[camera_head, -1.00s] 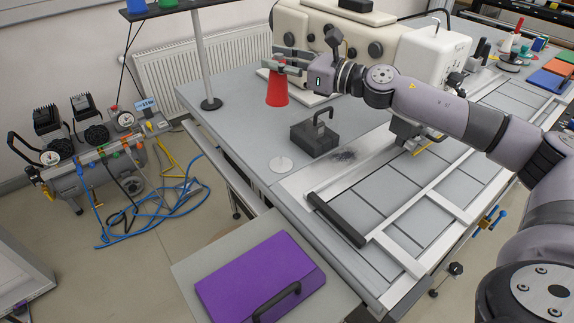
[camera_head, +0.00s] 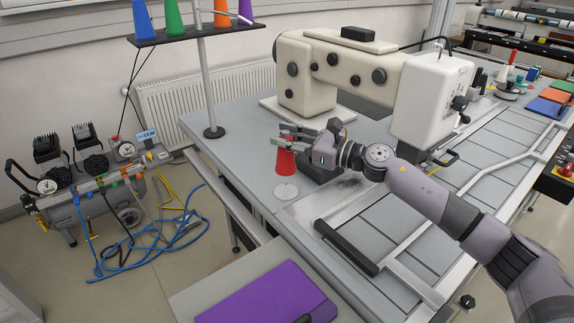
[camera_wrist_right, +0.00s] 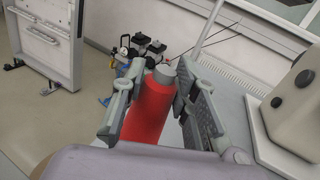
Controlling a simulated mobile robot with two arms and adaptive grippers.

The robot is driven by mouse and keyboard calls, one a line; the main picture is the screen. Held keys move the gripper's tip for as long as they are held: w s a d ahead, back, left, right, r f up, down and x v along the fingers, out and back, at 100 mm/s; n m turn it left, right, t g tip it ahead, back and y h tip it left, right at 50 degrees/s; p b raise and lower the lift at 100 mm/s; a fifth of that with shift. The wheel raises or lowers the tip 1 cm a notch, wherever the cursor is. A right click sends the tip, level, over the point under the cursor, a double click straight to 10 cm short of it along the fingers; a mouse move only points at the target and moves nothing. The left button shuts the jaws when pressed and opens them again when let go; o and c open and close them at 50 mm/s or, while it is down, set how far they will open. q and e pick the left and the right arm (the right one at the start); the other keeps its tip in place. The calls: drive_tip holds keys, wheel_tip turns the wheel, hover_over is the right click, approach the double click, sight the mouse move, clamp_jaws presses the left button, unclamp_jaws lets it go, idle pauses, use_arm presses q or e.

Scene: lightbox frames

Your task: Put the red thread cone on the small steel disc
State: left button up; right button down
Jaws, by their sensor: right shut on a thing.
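The red thread cone (camera_head: 286,163) stands upright, wide end down, between the fingers of my right gripper (camera_head: 283,138). The gripper is shut on its upper part. In the right wrist view the red cone (camera_wrist_right: 150,108) lies between both fingers, its grey tip showing. The small steel disc (camera_head: 286,192) lies flat on the grey table, just below the cone in the head view. The cone's base appears slightly above or behind the disc; I cannot tell the exact gap. Nothing shows on the disc. My left gripper is not in view.
A dark block with a handle (camera_head: 321,170) sits close to the right of the cone, partly hidden by my gripper. The cream sewing machine (camera_head: 312,95) stands behind. A thread stand pole (camera_head: 206,85) rises at left. Table left of the disc is clear.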

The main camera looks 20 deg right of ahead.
sight(294, 165)
wheel_tip(294, 165, down, 7)
drive_tip(key=shift+f, duration=0.1)
idle(0.3)
drive_tip(key=c, duration=1.3)
unclamp_jaws()
drive_tip(key=shift+f, duration=0.1)
